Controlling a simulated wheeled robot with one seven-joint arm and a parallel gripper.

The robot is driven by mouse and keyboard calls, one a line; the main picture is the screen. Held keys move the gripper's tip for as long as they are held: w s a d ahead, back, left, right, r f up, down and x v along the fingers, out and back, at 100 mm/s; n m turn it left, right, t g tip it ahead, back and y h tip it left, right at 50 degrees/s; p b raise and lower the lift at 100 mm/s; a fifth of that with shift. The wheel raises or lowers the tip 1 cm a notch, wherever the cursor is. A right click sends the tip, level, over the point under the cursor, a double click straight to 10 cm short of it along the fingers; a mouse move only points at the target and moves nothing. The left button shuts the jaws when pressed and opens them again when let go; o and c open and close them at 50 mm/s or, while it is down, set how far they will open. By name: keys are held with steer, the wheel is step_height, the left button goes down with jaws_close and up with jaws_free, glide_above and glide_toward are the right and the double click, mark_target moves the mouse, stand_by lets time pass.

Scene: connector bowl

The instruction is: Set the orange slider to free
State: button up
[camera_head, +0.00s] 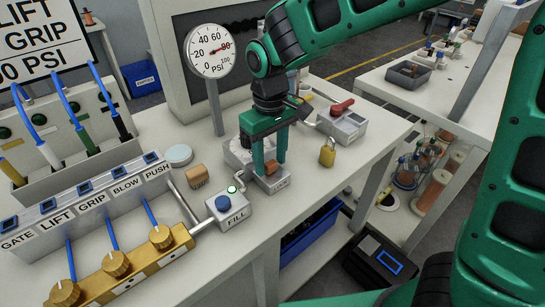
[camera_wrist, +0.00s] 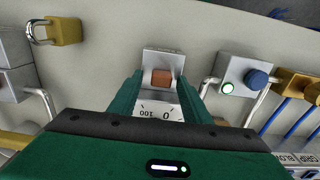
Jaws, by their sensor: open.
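The orange slider (camera_head: 270,167) is a small orange-brown block on a low grey box (camera_head: 272,184) on the bench. The box has a label on its front, too small to read. In the wrist view the slider (camera_wrist: 161,78) sits in a recess of its box (camera_wrist: 162,55). My gripper (camera_head: 269,163) points down over the box, fingers apart on either side of the slider. In the wrist view the open gripper (camera_wrist: 161,82) has the slider between its fingers, with a gap visible on each side. I cannot tell which setting the slider is at.
A dial (camera_head: 238,152) stands behind my gripper. The FILL box (camera_head: 228,208) with a blue knob and lit button is to the left. A yellow padlock (camera_head: 327,152) and a red-handled valve box (camera_head: 342,122) are to the right. The bench front is clear.

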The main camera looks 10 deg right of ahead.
mark_target(278, 176)
jaws_close()
steer(key=shift+s+d, duration=0.85)
steer(key=shift+s, duration=0.15)
jaws_free()
step_height(278, 176, up, 11)
steer(key=shift+f, duration=0.1)
